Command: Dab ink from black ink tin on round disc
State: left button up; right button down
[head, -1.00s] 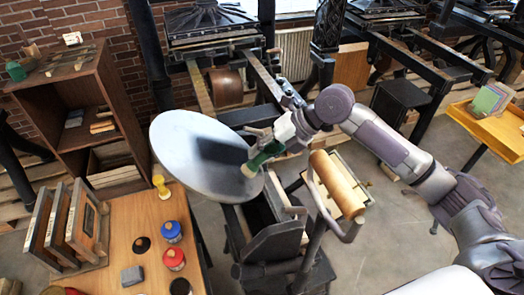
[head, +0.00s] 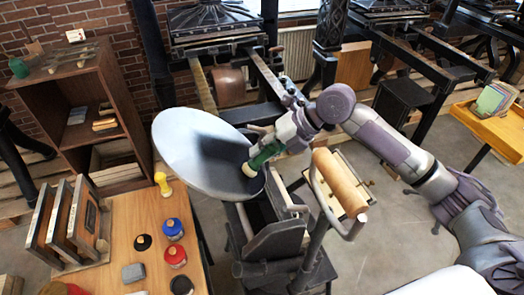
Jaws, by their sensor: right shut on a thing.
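The round disc (head: 185,150) is a large, pale grey metal plate, tilted on the press, with a dark shadow or reflection on its right part. My right gripper (head: 268,148) is at the disc's right edge, shut on a green dabber (head: 262,158). The dabber's pale end is over the disc's lower right rim; I cannot tell whether it touches. The black ink tin (head: 181,284) stands at the front of the wooden table, at the bottom of the picture. My left gripper is not in view.
A tan roller (head: 340,182) on the press stands just below my right arm.

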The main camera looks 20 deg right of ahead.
jog(key=d+r+p, duration=0.1)
jog(key=r, duration=0.1)
jog(key=d+r+p, duration=0.1)
jog(key=d+r, duration=0.1)
jog(key=shift+w+r, duration=0.1)
jog(key=shift+r, duration=0.1)
jog(key=shift+d+r, duration=0.1)
jog(key=shift+d, duration=0.05)
dwell(0.3)
